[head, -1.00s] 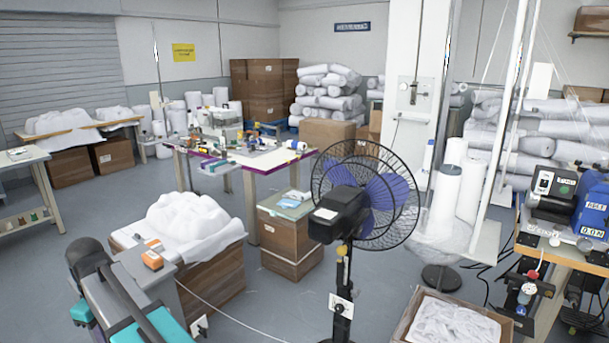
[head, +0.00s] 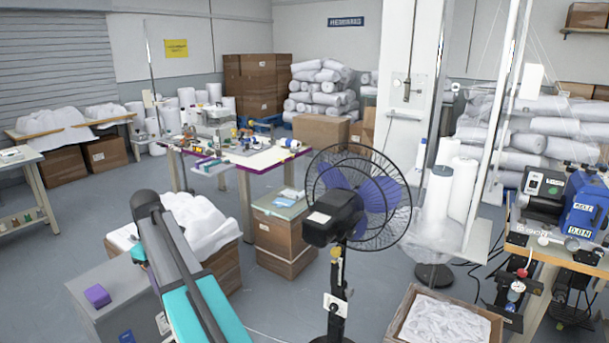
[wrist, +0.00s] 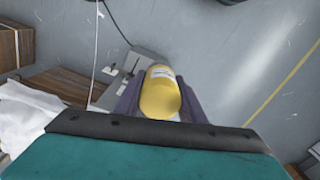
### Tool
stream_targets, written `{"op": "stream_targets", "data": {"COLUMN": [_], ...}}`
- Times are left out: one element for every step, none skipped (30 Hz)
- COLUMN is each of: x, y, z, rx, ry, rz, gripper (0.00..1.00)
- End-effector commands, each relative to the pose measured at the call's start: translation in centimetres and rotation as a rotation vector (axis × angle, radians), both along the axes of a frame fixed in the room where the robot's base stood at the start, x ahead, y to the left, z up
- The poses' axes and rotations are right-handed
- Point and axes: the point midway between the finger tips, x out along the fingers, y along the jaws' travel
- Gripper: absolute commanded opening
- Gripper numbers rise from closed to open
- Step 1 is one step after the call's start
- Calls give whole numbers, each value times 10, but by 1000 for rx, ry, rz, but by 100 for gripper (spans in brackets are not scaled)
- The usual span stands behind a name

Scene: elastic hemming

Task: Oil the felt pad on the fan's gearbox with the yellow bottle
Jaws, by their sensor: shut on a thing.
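The yellow bottle (wrist: 160,92) is in the wrist view, held between the dark purple-grey fingers of my gripper (wrist: 160,100). I see it from above and behind, with a pale label on its far side. The fan's gearbox is the black housing (head: 332,217) behind the blue-bladed fan (head: 378,195) in the head view. A pale label lies on its top. I cannot make out the felt pad.
A cardboard box with green top (head: 282,240) stands behind and left of the fan. An open box of white cloth (head: 440,325) is at its lower right. A white-cloth pile (head: 195,225) lies behind my arm. A grey cabinet (head: 115,315) is lower left.

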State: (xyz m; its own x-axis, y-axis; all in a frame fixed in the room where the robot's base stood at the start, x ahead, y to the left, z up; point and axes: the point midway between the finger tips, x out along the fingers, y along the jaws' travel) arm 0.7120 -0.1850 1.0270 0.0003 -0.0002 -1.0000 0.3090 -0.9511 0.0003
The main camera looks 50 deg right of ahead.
Motion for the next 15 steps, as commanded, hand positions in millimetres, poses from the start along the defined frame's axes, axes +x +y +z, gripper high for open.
{"op": "stream_targets", "data": {"x": [3, 3, 3, 3, 2, 1, 0, -1, -3, -5, -6, -9, -11, -13, -17], "y": [-21, -32, -47, -57, -69, -83, -94, -105, -120, -130, -141, -156, -167, -177, -192], "z": [12, 16, 22, 26, 30, 35, 39, 43, 48, 52, 56, 61, 65, 69, 74], "rx": [0, 0, 0, 0, 0, 0, 0, 0, 0, 0, 0, 0, 0, 0, 0], "ry": [0, 0, 0, 0, 0, 0, 0, 0, 0, 0, 0, 0, 0, 0, 0], "rz": [-22, -31, -44, -54, -65, -78, -89, -98, -111, -120, -131, -144, -154, -163, -176], "gripper": [8, 8, 8, 8, 8, 8, 8, 8, 8, 8, 8, 8, 8, 8, 8]}}
